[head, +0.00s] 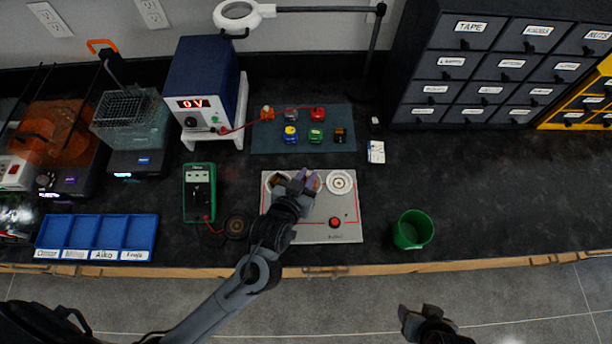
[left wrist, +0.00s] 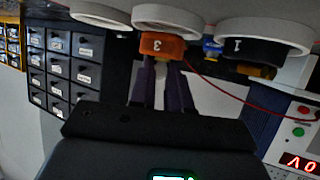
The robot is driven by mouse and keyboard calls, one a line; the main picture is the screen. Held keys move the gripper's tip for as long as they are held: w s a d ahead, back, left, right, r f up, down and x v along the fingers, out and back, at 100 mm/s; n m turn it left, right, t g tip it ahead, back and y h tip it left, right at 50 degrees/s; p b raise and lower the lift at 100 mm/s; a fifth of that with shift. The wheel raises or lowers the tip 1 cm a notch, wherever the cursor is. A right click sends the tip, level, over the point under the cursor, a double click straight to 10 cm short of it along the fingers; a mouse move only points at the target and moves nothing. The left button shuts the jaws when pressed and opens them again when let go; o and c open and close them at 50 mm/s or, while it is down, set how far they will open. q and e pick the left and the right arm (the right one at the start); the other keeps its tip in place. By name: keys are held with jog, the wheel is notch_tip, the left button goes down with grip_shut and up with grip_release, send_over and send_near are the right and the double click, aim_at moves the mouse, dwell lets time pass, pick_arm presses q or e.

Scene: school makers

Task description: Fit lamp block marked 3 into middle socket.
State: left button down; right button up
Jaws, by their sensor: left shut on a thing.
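The grey board (head: 325,234) has three white ring sockets in a row. My left gripper (head: 305,181) is over the middle socket and hides most of it. In the left wrist view, its purple fingers (left wrist: 164,88) are shut on the orange lamp block marked 3 (left wrist: 158,45). The block is at the middle socket's white ring (left wrist: 168,18); I cannot tell how deep it sits. A dark block marked 1 (left wrist: 250,50) is at the neighbouring ring, the left socket in the head view. The right socket (head: 340,182) looks empty. My right gripper (head: 420,314) is open and empty, off the table's front.
A dark mat (head: 262,142) behind the board holds several coloured blocks. The power supply (head: 205,85) reads 0 V, and a red wire crosses near it. A green meter (head: 199,192) lies left of the board, a green cup (head: 412,229) right.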

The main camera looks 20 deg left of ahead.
dwell(0.7)
pick_arm(q)
jog(key=shift+f, duration=0.6)
jog(key=c, duration=1.4)
grip_release()
jog(key=shift+o, duration=0.2)
